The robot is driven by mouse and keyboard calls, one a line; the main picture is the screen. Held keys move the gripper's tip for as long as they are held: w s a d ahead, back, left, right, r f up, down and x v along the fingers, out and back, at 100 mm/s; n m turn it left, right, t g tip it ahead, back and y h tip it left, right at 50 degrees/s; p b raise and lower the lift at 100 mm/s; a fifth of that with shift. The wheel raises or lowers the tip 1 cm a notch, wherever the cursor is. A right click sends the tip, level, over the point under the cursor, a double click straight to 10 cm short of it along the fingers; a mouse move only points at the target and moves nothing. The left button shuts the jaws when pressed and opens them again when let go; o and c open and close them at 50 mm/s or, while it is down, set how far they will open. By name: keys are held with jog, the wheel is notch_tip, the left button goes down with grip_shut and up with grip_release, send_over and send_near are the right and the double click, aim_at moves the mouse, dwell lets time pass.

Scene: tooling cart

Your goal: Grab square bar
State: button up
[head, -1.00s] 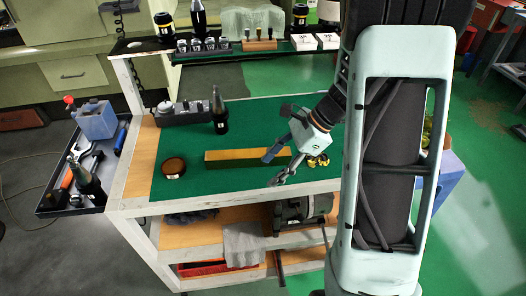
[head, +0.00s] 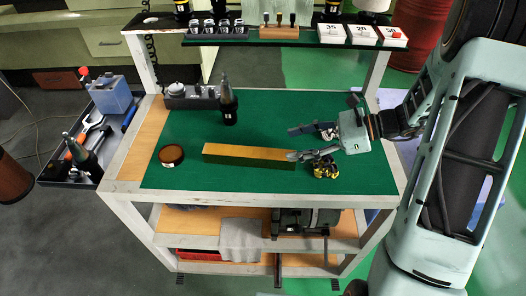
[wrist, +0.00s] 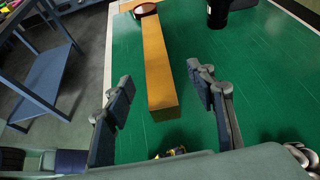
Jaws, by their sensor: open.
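The square bar (head: 250,157) is a long, brass-coloured block lying flat on the green mat of the cart top. In the wrist view the bar (wrist: 157,65) runs away from me, its near end between my two finger pads. My gripper (head: 306,142) is open at the bar's right end, with one finger on the far side and one near the end's front. In the wrist view the gripper (wrist: 163,108) spans wider than the bar, with a gap on each side. I cannot tell its height above the mat.
A yellow-black item (head: 325,169) lies just beside the bar's right end, close under my gripper. A round brown-topped tin (head: 172,155) is left of the bar. A dark bottle (head: 228,103) and a grey holder (head: 190,96) stand behind. The front mat is clear.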

aim_at(261, 152)
jog(key=shift+s+a+f, duration=0.25)
jog(key=shift+a+f, duration=0.45)
jog(key=shift+a, duration=0.1)
jog(key=x, duration=0.4)
jog(key=shift+s+a, duration=0.15)
jog(key=shift+a, duration=0.3)
jog(key=shift+y, duration=0.3)
jog(key=shift+f+p+x, duration=0.1)
jog(key=shift+p+x, duration=0.15)
jog(key=shift+x, duration=1.25)
jog(key=shift+f+p+x, duration=0.15)
jog(key=shift+p+x, duration=0.1)
jog(key=shift+x, duration=1.25)
jog(key=shift+d, duration=0.15)
jog(key=shift+c, duration=0.5)
grip_shut()
jog(key=shift+r, duration=0.15)
